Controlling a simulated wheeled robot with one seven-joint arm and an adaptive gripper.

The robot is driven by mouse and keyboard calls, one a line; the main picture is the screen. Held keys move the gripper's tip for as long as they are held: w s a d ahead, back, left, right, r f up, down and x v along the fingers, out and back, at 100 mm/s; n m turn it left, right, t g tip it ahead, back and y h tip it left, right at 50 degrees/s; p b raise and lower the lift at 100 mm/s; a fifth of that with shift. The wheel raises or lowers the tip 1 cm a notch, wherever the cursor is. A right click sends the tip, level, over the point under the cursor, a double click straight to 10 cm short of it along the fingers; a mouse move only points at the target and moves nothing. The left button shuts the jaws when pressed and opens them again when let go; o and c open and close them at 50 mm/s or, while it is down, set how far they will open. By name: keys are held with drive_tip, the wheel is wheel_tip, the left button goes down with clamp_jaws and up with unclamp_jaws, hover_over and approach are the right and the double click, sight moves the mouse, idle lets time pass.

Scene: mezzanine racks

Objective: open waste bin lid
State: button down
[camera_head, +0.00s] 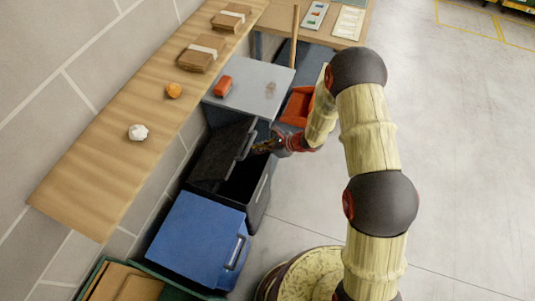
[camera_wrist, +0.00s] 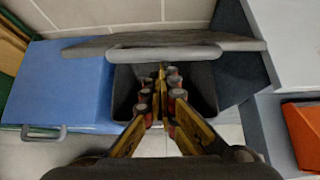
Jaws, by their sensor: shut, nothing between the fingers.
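The black waste bin (camera_head: 257,204) stands between a blue bin and a grey-topped unit. Its dark lid (camera_head: 222,152) is raised and tilted up toward the wall, with the dark inside showing below it. In the wrist view the lid (camera_wrist: 240,45) appears nearly edge-on, with its bar handle (camera_wrist: 165,53) along the near side. My gripper (camera_head: 257,147) is shut and empty beside the handle side of the lid. In the wrist view the fingertips (camera_wrist: 162,70) lie over the bin opening, just below the handle. I cannot tell whether they touch the lid.
A blue lidded bin (camera_head: 195,238) stands in front, with a green crate of cardboard (camera_head: 122,284) beyond it. A wooden shelf (camera_head: 95,180) overhangs along the wall, holding boxes, an orange item and crumpled paper. An orange-red bin (camera_head: 298,106) is behind my gripper. Floor at right is clear.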

drive_tip(key=w+a+r+h+p, duration=0.1)
drive_tip(key=w+a+r+p, duration=0.1)
drive_tip(key=a+r, duration=0.3)
drive_tip(key=w+a+r+p, duration=0.2)
drive_tip(key=a+r+p, duration=0.3)
drive_tip(key=a, duration=0.3)
drive_tip(key=shift+w+a+r+g+h, duration=0.15)
drive_tip(key=shift+w+r+g+h, duration=0.25)
drive_tip(key=shift+r, duration=0.4)
